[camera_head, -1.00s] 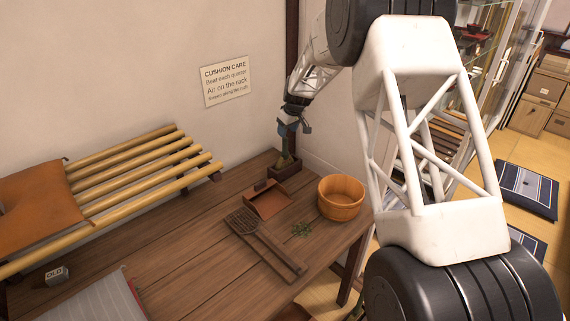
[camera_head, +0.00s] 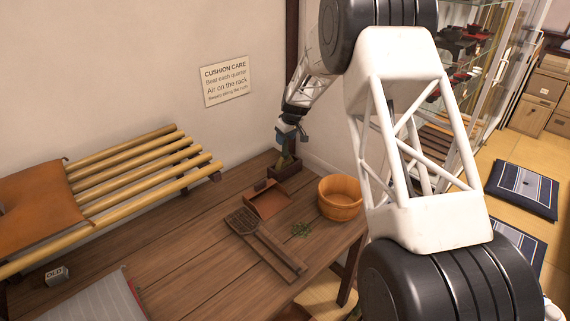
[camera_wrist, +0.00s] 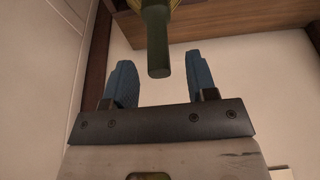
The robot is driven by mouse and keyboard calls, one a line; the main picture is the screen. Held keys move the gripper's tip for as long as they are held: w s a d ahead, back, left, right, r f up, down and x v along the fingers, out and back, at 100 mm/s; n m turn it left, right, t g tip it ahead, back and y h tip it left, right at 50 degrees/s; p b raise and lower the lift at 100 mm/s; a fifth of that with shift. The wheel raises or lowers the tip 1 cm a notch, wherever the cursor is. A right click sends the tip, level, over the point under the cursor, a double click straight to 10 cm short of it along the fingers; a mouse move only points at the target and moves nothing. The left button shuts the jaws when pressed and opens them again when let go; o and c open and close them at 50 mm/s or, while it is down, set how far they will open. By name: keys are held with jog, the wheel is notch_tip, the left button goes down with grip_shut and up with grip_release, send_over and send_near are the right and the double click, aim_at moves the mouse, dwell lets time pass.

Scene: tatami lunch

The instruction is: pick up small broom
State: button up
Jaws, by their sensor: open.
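The small broom (camera_head: 284,161) appears to stand handle-up in a small dark wooden box (camera_head: 287,173) at the back of the wooden table, partly hidden by my gripper. In the wrist view, a dark green handle (camera_wrist: 157,42) reaches in between the two blue fingers. My gripper (camera_head: 291,139) is just above the box in the head view. Its fingers (camera_wrist: 160,72) are open, with a visible gap on each side of the handle. A yellowish part shows at the handle's far end.
A bamboo rack (camera_head: 140,170) holds an orange cushion (camera_head: 42,207). The wall is close behind my gripper.

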jog(key=shift+x, duration=1.7)
grip_shut()
jog(key=shift+r, duration=5.05)
